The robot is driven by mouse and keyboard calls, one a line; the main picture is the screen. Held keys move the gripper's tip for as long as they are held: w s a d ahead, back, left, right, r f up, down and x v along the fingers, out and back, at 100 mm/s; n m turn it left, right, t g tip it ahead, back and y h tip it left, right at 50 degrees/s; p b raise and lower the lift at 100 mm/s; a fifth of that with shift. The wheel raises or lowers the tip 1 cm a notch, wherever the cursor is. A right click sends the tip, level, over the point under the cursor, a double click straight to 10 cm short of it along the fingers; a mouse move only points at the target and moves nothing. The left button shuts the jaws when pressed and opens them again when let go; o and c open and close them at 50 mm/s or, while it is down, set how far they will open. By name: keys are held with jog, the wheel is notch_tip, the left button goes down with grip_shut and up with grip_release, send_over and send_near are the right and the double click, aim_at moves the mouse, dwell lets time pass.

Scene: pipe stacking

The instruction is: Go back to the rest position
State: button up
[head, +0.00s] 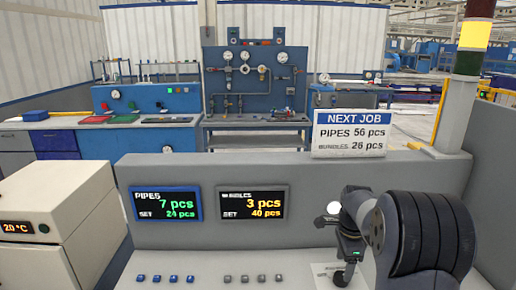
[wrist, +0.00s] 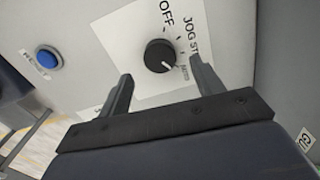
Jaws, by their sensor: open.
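My gripper (wrist: 162,88) is open in the wrist view, its two fingers spread apart. A black rotary knob (wrist: 160,56) on a white label plate lies just beyond and between the fingertips. A white pointer line on the knob aims toward the lower right. The label reads "OFF" and "JOG". In the head view my gripper (head: 346,268) is at the lower right, pointing down over the panel at a dark knob. I cannot tell in either view whether a finger touches the knob.
A blue push button (wrist: 48,59) labelled "RESET" sits left of the knob. In the head view, blue buttons (head: 166,278) and grey buttons (head: 252,278) line the panel below the pipes display (head: 167,205) and bundles display (head: 253,203). A "NEXT JOB" sign (head: 349,133) stands behind my gripper.

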aim_at(342, 276)
notch_tip(342, 276, down, 4)
jog(key=shift+f, duration=0.25)
dwell(0.5)
